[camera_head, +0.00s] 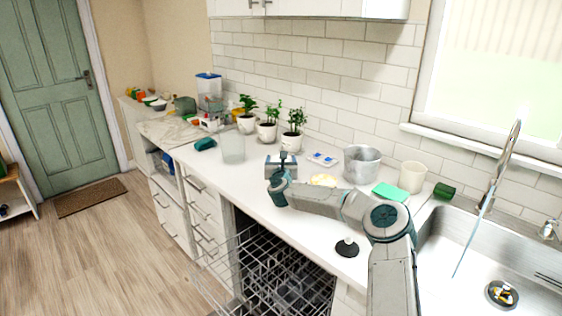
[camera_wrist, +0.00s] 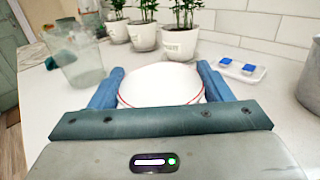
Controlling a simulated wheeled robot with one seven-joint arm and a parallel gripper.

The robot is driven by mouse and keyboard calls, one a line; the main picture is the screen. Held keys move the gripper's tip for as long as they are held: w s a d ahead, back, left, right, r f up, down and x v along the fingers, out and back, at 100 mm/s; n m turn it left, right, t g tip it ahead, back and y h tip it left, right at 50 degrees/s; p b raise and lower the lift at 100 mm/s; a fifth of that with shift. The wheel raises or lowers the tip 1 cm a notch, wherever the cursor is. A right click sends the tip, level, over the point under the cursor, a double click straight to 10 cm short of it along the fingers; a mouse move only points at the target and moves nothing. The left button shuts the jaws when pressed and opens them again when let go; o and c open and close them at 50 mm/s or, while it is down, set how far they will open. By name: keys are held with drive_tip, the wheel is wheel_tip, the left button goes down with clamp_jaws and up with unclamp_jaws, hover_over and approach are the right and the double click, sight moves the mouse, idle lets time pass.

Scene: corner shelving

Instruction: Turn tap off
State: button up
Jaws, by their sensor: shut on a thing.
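The metal tap (camera_head: 502,165) rises behind the sink at the right of the head view. A thin pale-blue stream (camera_head: 470,238) slants down from its end into the sink. A small metal knob (camera_head: 547,230), perhaps its handle, stands to the right of the tap. My gripper (camera_head: 281,160) is over the counter, well left of the tap. In the wrist view its blue fingers (camera_wrist: 158,72) are shut on a white round thing with a red rim line (camera_wrist: 160,88). The tap is not in the wrist view.
The steel sink (camera_head: 432,262) has a drain with something orange in it. A steel pot (camera_head: 361,164), a cream cup (camera_head: 412,177), a green sponge (camera_head: 390,191) and a green can (camera_head: 444,191) stand between my gripper and the tap. An open dishwasher rack (camera_head: 270,275) juts out below the counter.

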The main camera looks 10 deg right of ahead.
drive_tip(key=o, duration=1.2)
drive_tip(key=shift+p, duration=0.75)
